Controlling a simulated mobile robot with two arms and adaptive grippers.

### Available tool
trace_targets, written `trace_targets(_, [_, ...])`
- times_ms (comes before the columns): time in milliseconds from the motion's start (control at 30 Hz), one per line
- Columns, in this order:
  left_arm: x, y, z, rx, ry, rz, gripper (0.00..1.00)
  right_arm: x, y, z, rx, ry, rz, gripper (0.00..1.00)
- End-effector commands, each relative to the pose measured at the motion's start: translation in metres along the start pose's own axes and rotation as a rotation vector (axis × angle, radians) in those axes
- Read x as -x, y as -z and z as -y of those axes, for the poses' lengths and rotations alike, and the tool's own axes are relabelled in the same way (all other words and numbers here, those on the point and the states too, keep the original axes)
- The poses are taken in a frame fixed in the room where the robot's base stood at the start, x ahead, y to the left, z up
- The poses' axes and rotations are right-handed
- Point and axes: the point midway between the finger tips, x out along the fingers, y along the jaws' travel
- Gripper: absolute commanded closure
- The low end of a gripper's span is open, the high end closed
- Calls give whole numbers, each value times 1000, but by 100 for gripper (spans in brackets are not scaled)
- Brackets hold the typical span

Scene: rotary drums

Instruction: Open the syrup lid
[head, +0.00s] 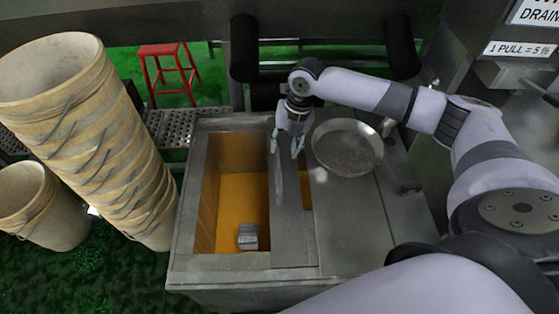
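The metal syrup tank (218,262) stands in the middle of the head view. Its left opening is uncovered and shows orange syrup (230,195), with a small grey metal block (248,236) in it. A narrow metal lid panel (292,235) lies along the right side of this opening, and a small strip of orange shows to its right. My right gripper (285,149) points down over the far part of this panel. Its two fingers are spread apart, with nothing seen between them. Whether they touch the panel is unclear. My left gripper is not in view.
A round metal pan (347,146) sits on the tank top, just right of my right gripper. A tall stack of beige buckets (100,130) stands left of the tank, with another bucket (42,205) beside it. A red stool (168,72) stands behind.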

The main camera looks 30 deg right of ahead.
Motion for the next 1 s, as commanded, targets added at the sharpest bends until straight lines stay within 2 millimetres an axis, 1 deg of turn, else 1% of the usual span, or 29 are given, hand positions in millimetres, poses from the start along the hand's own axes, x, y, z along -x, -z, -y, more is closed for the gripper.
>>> trace_targets(33, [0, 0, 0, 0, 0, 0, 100, -13, 2, 0, -1, 1, -5, 62])
trace_targets(200, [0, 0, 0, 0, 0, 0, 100, -45, 1, 0, -1, 1, -3, 62])
trace_targets(300, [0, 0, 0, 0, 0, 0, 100, -60, 1, 0, 0, 0, -2, 62])
trace_targets(400, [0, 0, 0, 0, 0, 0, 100, -69, 0, 0, 0, 1, -1, 62])
trace_targets(567, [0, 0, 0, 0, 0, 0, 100, -75, 0, 0, -1, 0, 0, 62])
trace_targets(800, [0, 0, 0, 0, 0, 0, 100, -75, 0, 0, -1, 0, 0, 63])
trace_targets(1000, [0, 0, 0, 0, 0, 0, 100, -75, 0, 0, -1, 0, 0, 76])
